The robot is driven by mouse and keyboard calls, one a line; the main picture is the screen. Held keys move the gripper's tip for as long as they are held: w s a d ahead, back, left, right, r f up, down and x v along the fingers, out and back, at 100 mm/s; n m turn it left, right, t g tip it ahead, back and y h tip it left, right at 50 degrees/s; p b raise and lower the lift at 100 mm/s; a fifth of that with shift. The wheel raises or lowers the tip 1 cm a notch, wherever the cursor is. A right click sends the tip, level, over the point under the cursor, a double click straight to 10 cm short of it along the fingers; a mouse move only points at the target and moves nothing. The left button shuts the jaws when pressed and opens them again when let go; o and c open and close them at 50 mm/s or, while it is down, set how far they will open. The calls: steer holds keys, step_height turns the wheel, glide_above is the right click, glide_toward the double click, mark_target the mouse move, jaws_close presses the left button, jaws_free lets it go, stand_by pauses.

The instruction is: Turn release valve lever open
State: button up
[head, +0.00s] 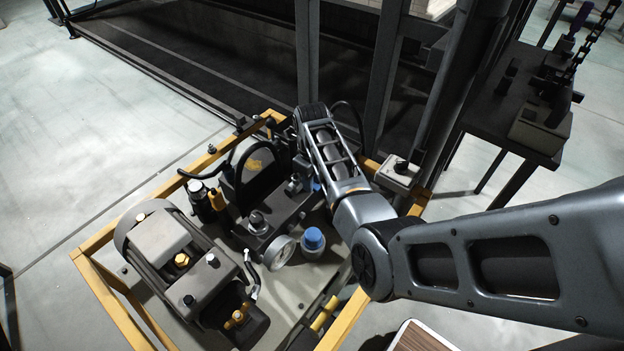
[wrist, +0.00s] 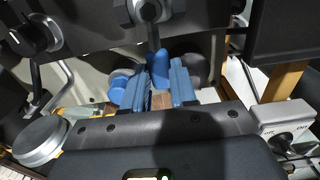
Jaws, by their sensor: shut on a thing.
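The release valve lever shows in the wrist view as a metal rod hanging from a hex fitting (wrist: 148,10) on a dark valve block, ending in a blue grip (wrist: 160,70). My gripper (wrist: 158,84) has its two blue-padded fingers on either side of that grip and is shut on it. The lower end of the grip is hidden between the fingers. In the head view my arm covers most of the lever and gripper, at the back right of the hydraulic unit, so the lever's angle is hard to tell there.
A yellow-framed unit (head: 110,312) holds a motor (head: 160,240), a pressure gauge (head: 280,252) and a blue cap (head: 313,238) close to my arm. A switch box (wrist: 285,125) stands to the right of my gripper. Dark steel posts (head: 380,80) rise behind.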

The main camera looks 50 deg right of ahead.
jaws_close()
